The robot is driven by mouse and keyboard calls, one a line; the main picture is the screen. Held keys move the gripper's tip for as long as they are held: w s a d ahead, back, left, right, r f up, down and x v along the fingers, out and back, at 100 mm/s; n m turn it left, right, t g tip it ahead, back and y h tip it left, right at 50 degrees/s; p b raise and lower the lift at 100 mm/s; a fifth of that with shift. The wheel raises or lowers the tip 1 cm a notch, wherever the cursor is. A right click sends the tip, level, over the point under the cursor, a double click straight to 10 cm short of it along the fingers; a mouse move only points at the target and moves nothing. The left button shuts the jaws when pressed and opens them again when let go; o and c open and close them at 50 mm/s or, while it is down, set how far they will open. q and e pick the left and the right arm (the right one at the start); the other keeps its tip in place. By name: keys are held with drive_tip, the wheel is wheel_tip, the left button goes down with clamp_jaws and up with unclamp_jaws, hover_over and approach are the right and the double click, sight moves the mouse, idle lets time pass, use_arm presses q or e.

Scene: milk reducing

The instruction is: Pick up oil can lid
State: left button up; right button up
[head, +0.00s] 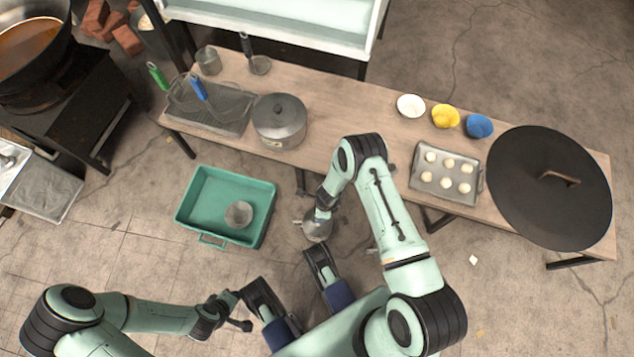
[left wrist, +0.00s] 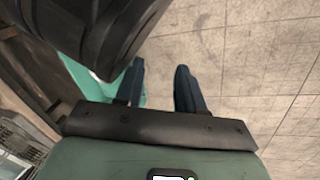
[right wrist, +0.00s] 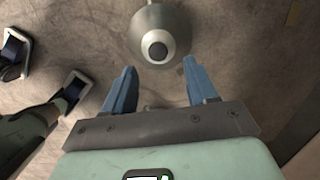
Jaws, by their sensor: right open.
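A round grey metal piece (right wrist: 155,28) with a pale ring and a dark round centre lies just beyond my right fingertips. It looks like the oil can's top, but I cannot tell whether the dark centre is a knob or an opening. In the head view the metal piece (head: 317,228) is low, beside the table's front edge, partly hidden by my right arm. My right gripper (right wrist: 159,65) is open and empty, fingers pointing toward it without touching. My left gripper (left wrist: 159,66) has its fingers apart with nothing between them, over the floor at lower left.
A teal crate (head: 183,213) on the floor holds a round metal vessel (head: 239,213). The table (head: 345,105) carries a lidded pot (head: 280,120), a tray of dough balls (head: 447,199), small bowls and a large black lid (head: 550,205).

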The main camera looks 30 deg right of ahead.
drive_tip(key=f, duration=0.1)
drive_tip(key=f+b, duration=0.1)
drive_tip(key=f, duration=0.1)
drive_tip(key=a+f+b, duration=0.1)
drive_tip(key=f, duration=0.1)
drive_tip(key=shift+w, duration=0.2)
use_arm(q)
drive_tip(key=shift+g, duration=0.8)
drive_tip(key=s+f, duration=0.2)
drive_tip(key=s, duration=0.1)
drive_tip(key=s+f, duration=0.1)
drive_tip(key=shift+s+a+f, duration=0.15)
drive_tip(key=shift+s+a, duration=0.05)
drive_tip(key=shift+a, duration=0.1)
use_arm(e)
clamp_jaws()
